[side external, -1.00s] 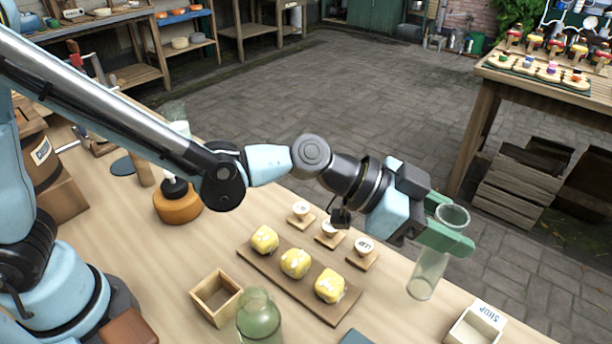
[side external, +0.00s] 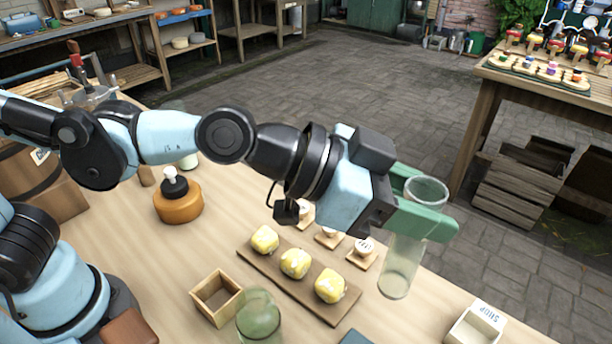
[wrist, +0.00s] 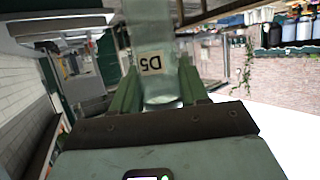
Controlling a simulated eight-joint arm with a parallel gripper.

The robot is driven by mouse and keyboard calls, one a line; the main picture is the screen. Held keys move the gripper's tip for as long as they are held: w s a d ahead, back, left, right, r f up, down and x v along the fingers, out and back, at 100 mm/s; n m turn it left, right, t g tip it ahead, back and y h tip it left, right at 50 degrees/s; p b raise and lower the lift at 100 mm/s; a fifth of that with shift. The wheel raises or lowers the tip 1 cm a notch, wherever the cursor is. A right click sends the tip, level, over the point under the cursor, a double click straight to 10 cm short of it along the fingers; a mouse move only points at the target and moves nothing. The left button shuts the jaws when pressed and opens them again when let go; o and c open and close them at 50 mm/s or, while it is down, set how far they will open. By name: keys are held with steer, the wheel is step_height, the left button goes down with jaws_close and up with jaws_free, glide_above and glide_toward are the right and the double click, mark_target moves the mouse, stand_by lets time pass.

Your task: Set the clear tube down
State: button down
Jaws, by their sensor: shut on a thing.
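The clear tube (side external: 401,264) is upright, with its open rim at the top. My gripper (side external: 425,212) is shut on its upper part with green fingers in the side view. In the wrist view the tube (wrist: 152,40) shows between the fingers (wrist: 155,88) and bears a label reading "D5". The tube's lower end is over the right part of the wooden table (side external: 400,325). I cannot tell whether its bottom touches the table.
A board (side external: 317,303) with several yellow blocks lies left of the tube, with small labelled stands (side external: 362,258) behind it. A white "SHOP" box (side external: 474,328) is to the right. A green glass jar (side external: 259,318) and small wooden box (side external: 214,297) stand at the front.

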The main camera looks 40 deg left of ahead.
steer(key=w+a+n+t+y, duration=0.3)
steer(key=a+n+y, duration=0.2)
steer(key=a, duration=1.2)
steer(key=w+a+n+t+y, duration=0.3)
steer(key=a+n+y, duration=0.3)
steer(key=a, duration=1)
step_height(320, 180, up, 11)
steer(key=w+a+r+n+g+y, duration=0.1)
steer(key=a+n+y, duration=0.1)
steer(key=a, duration=0.5)
steer(key=w+a+n+y, duration=0.2)
steer(key=a, duration=0.6)
steer(key=s+a+n+g+y, duration=0.2)
steer(key=s+a+y, duration=0.1)
steer(key=a, duration=0.8)
steer(key=s+a+n+g+y, duration=0.1)
steer(key=s+a+n+y, duration=0.15)
steer(key=a, duration=0.85)
step_height(320, 180, down, 22)
steer(key=shift+s+d, duration=0.3)
